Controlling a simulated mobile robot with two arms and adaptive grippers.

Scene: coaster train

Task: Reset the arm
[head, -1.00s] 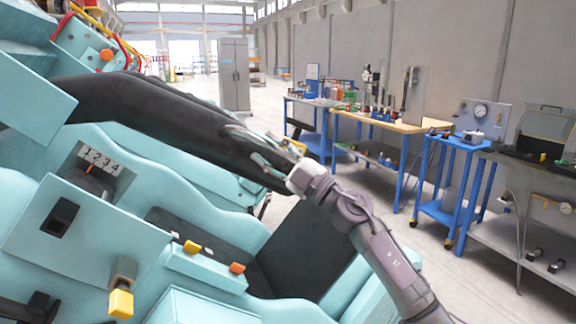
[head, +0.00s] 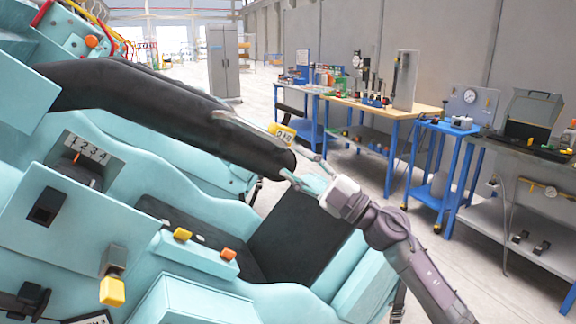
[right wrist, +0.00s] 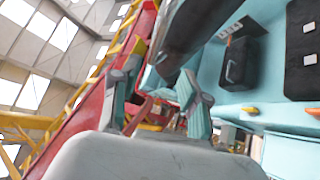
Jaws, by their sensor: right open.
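A long black padded restraint arm (head: 150,100) reaches across the pale turquoise seats of the train in the head view. A yellow tag with black figures (head: 283,133) shows beside its far end. My right gripper (head: 303,170) is open at that rounded end, with its fingers pointing toward the arm. I cannot tell whether they touch it. In the right wrist view my open right gripper (right wrist: 158,90) has nothing between its fingers, and the black arm (right wrist: 195,30) passes above them. My left gripper is not in view.
A seat console has yellow and orange buttons (head: 228,254). Blue-framed workbenches (head: 375,112) stand at the right wall, with open floor before them.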

